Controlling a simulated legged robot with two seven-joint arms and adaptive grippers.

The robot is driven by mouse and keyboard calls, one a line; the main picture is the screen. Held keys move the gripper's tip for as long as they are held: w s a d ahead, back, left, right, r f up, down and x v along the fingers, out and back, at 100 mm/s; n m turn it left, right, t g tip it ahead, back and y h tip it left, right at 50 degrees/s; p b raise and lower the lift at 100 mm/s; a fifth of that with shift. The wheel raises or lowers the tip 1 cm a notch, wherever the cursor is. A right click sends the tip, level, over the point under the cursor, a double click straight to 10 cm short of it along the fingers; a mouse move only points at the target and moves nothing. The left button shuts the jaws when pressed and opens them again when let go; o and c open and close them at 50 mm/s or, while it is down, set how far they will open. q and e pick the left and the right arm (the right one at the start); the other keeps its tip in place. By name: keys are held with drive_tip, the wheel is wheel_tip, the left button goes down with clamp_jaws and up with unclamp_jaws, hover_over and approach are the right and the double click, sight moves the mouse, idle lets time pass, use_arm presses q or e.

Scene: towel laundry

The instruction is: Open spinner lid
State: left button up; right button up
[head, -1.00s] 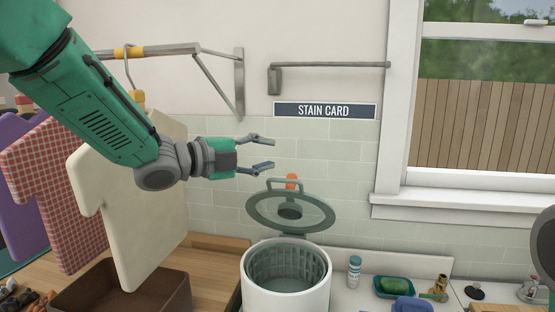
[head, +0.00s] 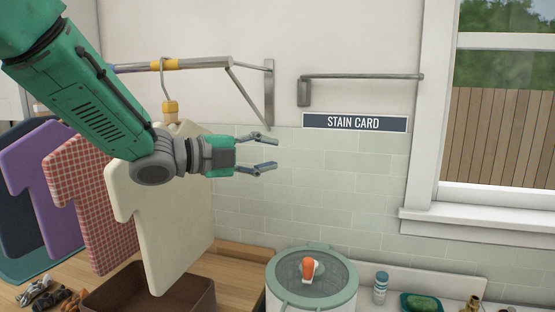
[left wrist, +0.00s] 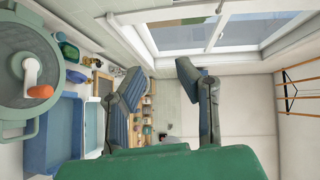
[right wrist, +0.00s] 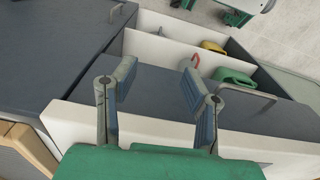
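The white spinner (head: 312,296) stands at the bottom centre of the head view. Its round lid (head: 332,266), grey-green rimmed with a see-through middle, lies flat over the top. An orange-ended handle (head: 309,267) sits on the lid. The lid also shows at the left of the left wrist view (left wrist: 17,98). My left gripper (head: 272,152) is open and empty, above and left of the lid, touching nothing. My right gripper (right wrist: 158,80) is out of the head view; its wrist view shows it open and empty above a grey surface.
Shirt-shaped boards, the front one cream (head: 165,215), hang left under my left arm. A brown bin (head: 185,296) stands below them. A small bottle (head: 380,287) and a green dish (head: 422,303) are right of the spinner. A wall bar (head: 365,77) is above.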

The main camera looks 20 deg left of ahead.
use_arm(q)
drive_tip(key=shift+s+a+r, duration=0.9)
drive_tip(key=shift+a+r, duration=0.05)
drive_tip(key=shift+a, duration=0.1)
drive_tip(key=shift+a, duration=0.15)
drive_tip(key=f+v, duration=0.1)
drive_tip(key=v, duration=1.1)
drive_tip(key=shift+r, duration=0.35)
